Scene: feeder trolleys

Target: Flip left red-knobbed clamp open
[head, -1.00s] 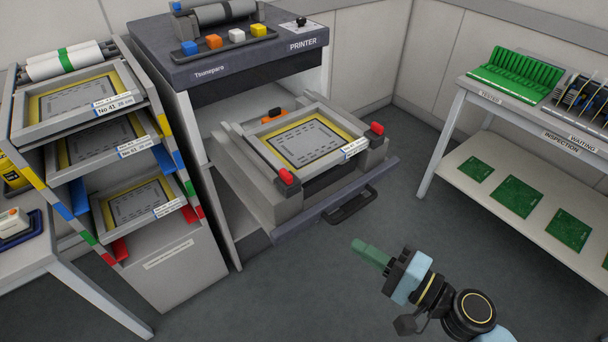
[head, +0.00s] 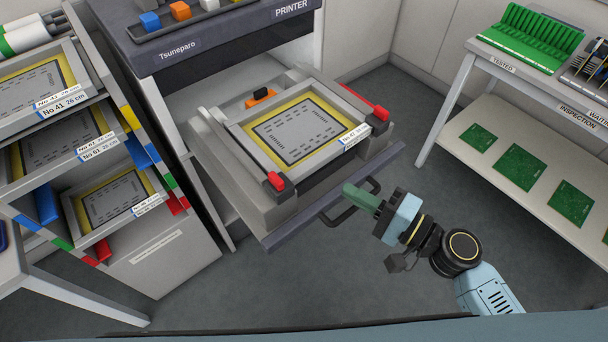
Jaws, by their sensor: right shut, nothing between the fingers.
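The left red-knobbed clamp (head: 275,181) is a dark bar along the left side of the printer's pulled-out drawer, its red knob at the front end. The right red-knobbed clamp (head: 380,113) lies along the drawer's right side. A framed stencil (head: 308,138) with a yellow border and a white label sits between the two clamps. My right gripper (head: 350,193) has green fingers, is shut and empty, and is in front of the drawer, near its black handle, apart from both clamps. My left gripper is not in view.
The drawer front (head: 335,198) with a black handle (head: 352,208) juts out over open floor. A rack (head: 160,262) of framed stencils stands at the left. A table (head: 455,110) with green boards stands at the right. An orange-topped block (head: 261,96) sits behind the stencil.

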